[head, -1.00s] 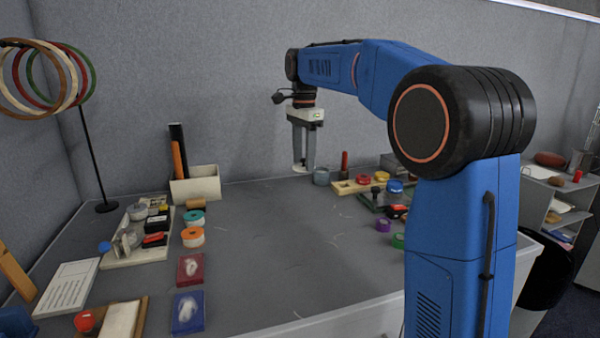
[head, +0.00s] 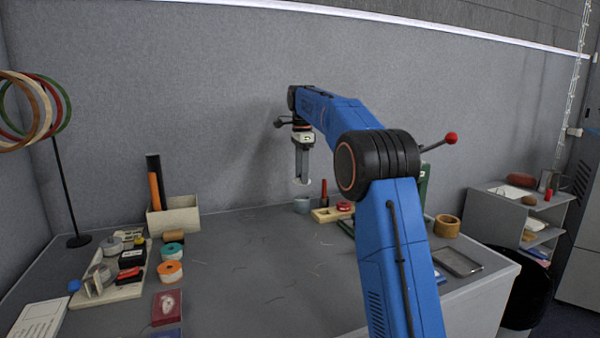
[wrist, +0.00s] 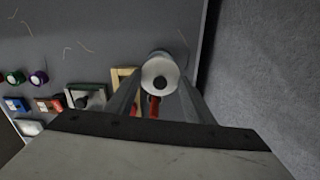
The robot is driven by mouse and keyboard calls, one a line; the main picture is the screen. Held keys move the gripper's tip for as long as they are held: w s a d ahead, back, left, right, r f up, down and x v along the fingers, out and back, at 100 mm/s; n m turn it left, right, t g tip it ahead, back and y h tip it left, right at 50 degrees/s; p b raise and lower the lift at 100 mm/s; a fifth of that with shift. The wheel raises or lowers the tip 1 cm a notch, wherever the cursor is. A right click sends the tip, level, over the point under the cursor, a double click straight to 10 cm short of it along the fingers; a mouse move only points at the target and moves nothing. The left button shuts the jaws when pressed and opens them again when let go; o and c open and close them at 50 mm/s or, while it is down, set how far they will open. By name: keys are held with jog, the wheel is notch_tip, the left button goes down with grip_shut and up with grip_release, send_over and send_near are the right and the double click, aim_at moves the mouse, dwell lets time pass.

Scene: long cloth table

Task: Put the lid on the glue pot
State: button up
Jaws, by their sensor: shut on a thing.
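The lid is a pale round disc with a dark centre knob, seen in the wrist view (wrist: 160,76). My gripper (head: 302,179) is shut on the lid (head: 302,183), which shows as a thin pale shape at the fingertips in the head view. The glue pot (head: 302,205) is a small grey-blue pot standing on the table near the back wall. The lid is above the pot, with a small gap visible in the head view. In the wrist view the lid hides most of the pot (wrist: 157,53).
A wooden tray (head: 325,215) with a red-handled tool (head: 324,192) stands just right of the pot. A cream box (head: 175,217) and a tray of supplies (head: 117,284) are at left. The middle of the grey table (head: 250,270) is mostly clear.

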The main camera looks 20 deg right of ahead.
jog(key=shift+f, duration=2.35)
jog(key=shift+f, duration=0.3)
jog(key=shift+c, duration=0.2)
dwell(0.5)
dwell(0.4)
jog(key=o, duration=1.6)
jog(key=shift+c, duration=0.2)
jog(key=shift+r, duration=0.15)
jog(key=shift+r, duration=3.35)
jog(key=shift+c, duration=0.6)
